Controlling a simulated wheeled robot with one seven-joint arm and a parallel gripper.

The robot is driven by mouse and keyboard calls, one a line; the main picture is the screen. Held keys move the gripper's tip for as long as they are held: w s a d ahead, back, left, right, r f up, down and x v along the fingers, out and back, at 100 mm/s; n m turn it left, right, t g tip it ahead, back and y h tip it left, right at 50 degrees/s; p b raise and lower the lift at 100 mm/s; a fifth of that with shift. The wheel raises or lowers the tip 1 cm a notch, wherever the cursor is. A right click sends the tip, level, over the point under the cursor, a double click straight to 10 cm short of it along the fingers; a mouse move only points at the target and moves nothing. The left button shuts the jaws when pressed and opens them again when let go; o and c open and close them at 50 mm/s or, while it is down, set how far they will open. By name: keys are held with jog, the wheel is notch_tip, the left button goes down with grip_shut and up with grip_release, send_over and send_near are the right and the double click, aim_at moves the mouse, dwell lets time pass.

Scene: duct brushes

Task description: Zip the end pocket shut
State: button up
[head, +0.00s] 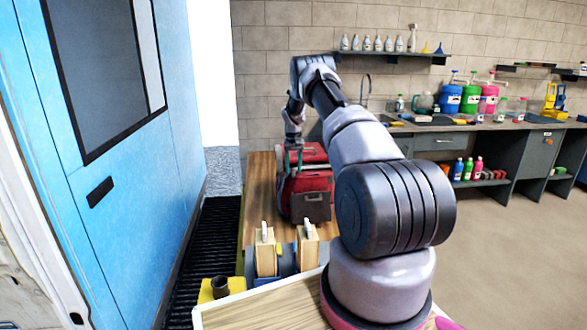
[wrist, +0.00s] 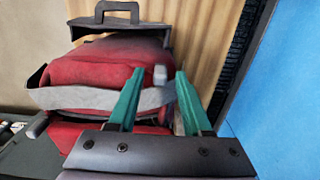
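The red bag (head: 304,180) stands on a wooden bench, with a dark grey panel (head: 312,208), apparently the end pocket, on its near end. The bag also fills the left of the wrist view (wrist: 105,62), crossed by a grey band (wrist: 95,99). A dark flap with a handle (wrist: 120,22) shows beyond it. My gripper (wrist: 159,82) has two teal fingers, which are apart. A small grey tab (wrist: 160,75) shows between the fingertips; I see no finger touching it. In the head view my gripper is small at the bag's upper left. Whether the zip is open is unclear.
Wooden-backed brushes (head: 265,252) and a yellow block with a dark cup (head: 220,289) are at the bench's near end. A blue panelled wall or van side (head: 130,220) stands close on the left. A counter with coloured bottles (head: 470,100) is at the back right. Floor at right is clear.

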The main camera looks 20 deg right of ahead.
grip_shut()
dwell(1.2)
